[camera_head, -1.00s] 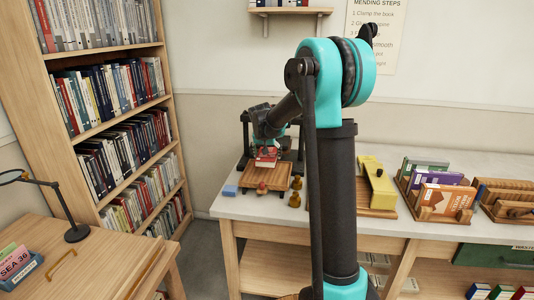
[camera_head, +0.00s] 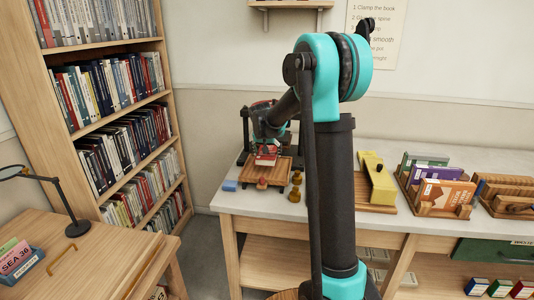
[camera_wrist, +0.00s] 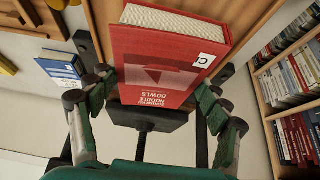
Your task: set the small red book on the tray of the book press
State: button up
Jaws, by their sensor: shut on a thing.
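My gripper (camera_wrist: 155,92) is shut on the small red book (camera_wrist: 168,62), with a finger on either side of it. In the head view the red book (camera_head: 266,159) hangs below my gripper (camera_head: 267,146), over the back part of the wooden tray (camera_head: 284,176). I cannot tell whether the book touches the tray. The tray also shows behind the book in the wrist view (camera_wrist: 262,14). The book press (camera_head: 245,128) has a dark frame at the tray's back, partly hidden by my arm.
Brass knobs (camera_head: 296,186) stand right of the tray and a blue block (camera_head: 230,186) left of it. A blue and white book (camera_wrist: 60,67) shows beside the press. A yellow piece (camera_head: 379,181) and book racks (camera_head: 446,194) are further right. A bookcase (camera_head: 168,120) stands left.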

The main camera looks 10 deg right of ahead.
jog(key=shift+f, duration=0.55)
jog(key=shift+f, duration=0.35)
jog(key=shift+f, duration=1.3)
dwell(1.3)
jog(key=o, duration=1.4)
jog(key=shift+r, duration=0.1)
jog(key=shift+r, duration=4.4)
jog(key=s+d+f+n, duration=0.1)
jog(key=s+f, duration=0.4)
jog(key=s, duration=0.8)
jog(key=s+d+f+n+g+y, duration=0.1)
jog(key=s+f, duration=0.4)
jog(key=s, duration=0.9)
jog(key=s+d+f+n, duration=0.1)
jog(key=s+f, duration=0.3)
jog(key=s, duration=1)
jog(key=shift+d+f+n+g+y, duration=0.3)
jog(key=shift+d+f+y, duration=0.1)
jog(key=shift+d, duration=0.25)
